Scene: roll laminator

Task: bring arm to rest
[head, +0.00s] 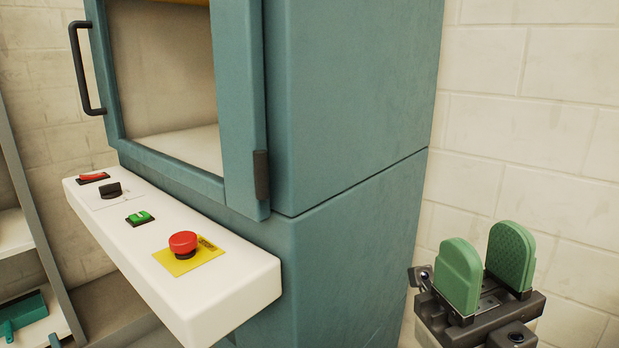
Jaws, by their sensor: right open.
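My right gripper (485,268) is at the lower right, its two green finger pads pointing up and apart, with nothing between them. It is clear of the teal machine (350,110), to the right of it and in front of the pale block wall. My left gripper is not in the head view.
A white control shelf (215,290) juts from the machine, with a red mushroom button (183,241), a green switch (140,217), a black knob (110,190) and a red switch (92,177). The machine's windowed door has a black handle (83,68). Grey shelving (38,215) stands at left.

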